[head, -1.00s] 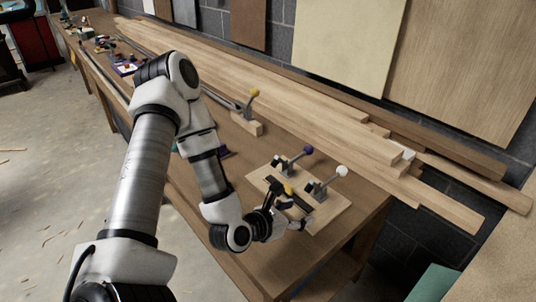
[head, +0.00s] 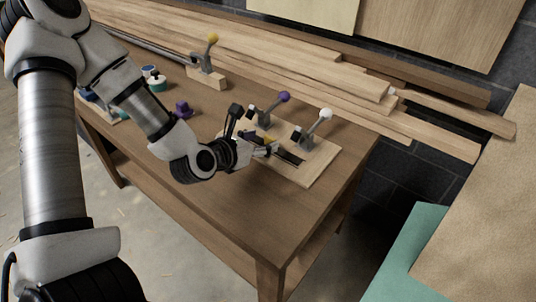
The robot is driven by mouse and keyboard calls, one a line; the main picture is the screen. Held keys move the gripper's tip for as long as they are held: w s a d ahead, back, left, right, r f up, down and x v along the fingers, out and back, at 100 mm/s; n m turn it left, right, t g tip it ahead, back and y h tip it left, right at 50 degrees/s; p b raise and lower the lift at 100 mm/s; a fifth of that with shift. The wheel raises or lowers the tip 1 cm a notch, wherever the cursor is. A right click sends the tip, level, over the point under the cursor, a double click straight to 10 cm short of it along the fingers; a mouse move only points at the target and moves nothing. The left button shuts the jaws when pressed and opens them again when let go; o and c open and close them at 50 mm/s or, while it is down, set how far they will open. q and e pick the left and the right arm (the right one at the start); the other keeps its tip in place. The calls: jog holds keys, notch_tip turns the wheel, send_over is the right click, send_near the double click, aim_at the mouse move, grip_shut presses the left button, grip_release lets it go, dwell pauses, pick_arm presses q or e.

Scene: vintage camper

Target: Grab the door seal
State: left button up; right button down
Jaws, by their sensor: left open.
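A dark strip (head: 289,157), which looks like the door seal, lies on a light wooden board (head: 318,164) at the near end of the workbench. Its left part is hidden behind my left gripper. Two toggle clamps stand on the board, one with a purple knob (head: 283,97) and one with a white knob (head: 326,114). My left gripper (head: 252,131) is open over the board's left edge, with its fingers close to the strip. I cannot tell whether they touch it. My right gripper is not in view.
Long planks (head: 300,75) lie along the wall side of the workbench (head: 240,205). A yellow-knobbed clamp (head: 211,40) stands farther back. A purple part (head: 182,109) and several small items are to the left. A teal sheet (head: 408,255) leans at lower right.

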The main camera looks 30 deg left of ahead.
aim_at(269, 138)
pick_arm(q)
jog(key=p+x, duration=0.1)
jog(key=x, duration=0.3)
jog(key=shift+w+d, duration=0.1)
jog(key=shift+d, duration=0.05)
jog(key=shift+s, duration=0.2)
jog(key=c, duration=1.1)
jog(key=shift+w+r, duration=0.1)
jog(key=shift+r, duration=0.05)
